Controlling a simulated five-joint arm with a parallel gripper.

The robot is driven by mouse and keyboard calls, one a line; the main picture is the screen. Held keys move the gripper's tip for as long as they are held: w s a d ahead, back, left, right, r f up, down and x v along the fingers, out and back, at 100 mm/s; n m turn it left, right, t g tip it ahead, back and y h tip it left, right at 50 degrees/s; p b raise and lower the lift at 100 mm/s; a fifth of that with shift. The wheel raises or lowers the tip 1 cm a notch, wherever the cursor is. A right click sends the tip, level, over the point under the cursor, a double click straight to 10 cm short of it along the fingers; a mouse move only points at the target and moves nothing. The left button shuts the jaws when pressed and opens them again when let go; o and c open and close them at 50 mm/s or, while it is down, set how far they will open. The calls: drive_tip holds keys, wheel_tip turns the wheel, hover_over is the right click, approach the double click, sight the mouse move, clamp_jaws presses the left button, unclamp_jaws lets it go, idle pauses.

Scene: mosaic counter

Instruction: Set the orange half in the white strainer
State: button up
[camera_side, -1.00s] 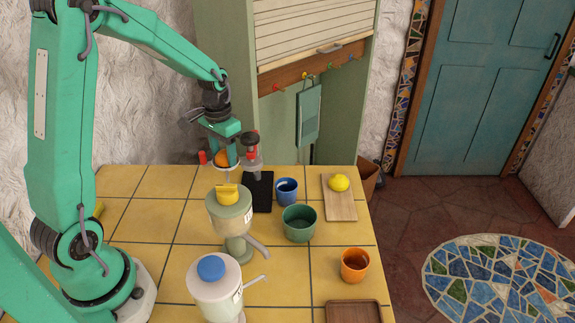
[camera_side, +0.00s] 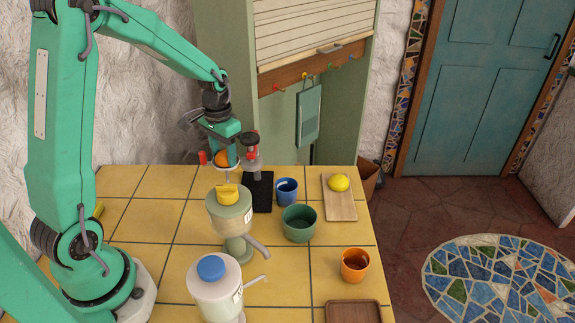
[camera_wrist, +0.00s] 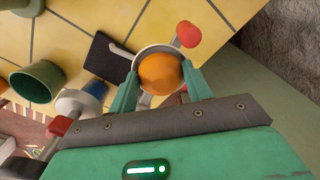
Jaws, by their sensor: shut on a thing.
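My gripper (camera_wrist: 161,72) is shut on the orange half (camera_wrist: 160,74), with one green finger on each side of it. The orange half also shows in the side view (camera_side: 221,158), partly hidden by a finger. The white strainer (camera_side: 228,167) is directly below the orange half, at the far edge of the counter. In the wrist view the strainer's pale rim (camera_wrist: 143,54) shows around the orange half. I cannot tell whether the fruit touches the strainer.
A grey press with a red knob (camera_side: 251,138) stands close to the right of my gripper. A lemon (camera_side: 339,183) lies on a board (camera_side: 341,207).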

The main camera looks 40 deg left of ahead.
drive_tip(key=shift+s+f, duration=0.1)
drive_tip(key=shift+f, duration=0.5)
idle(0.3)
drive_tip(key=o, duration=0.9)
drive_tip(key=shift+r, duration=0.1)
drive_tip(key=shift+o, duration=0.7)
drive_tip(key=shift+r, duration=3.6)
drive_tip(key=shift+r, duration=0.1)
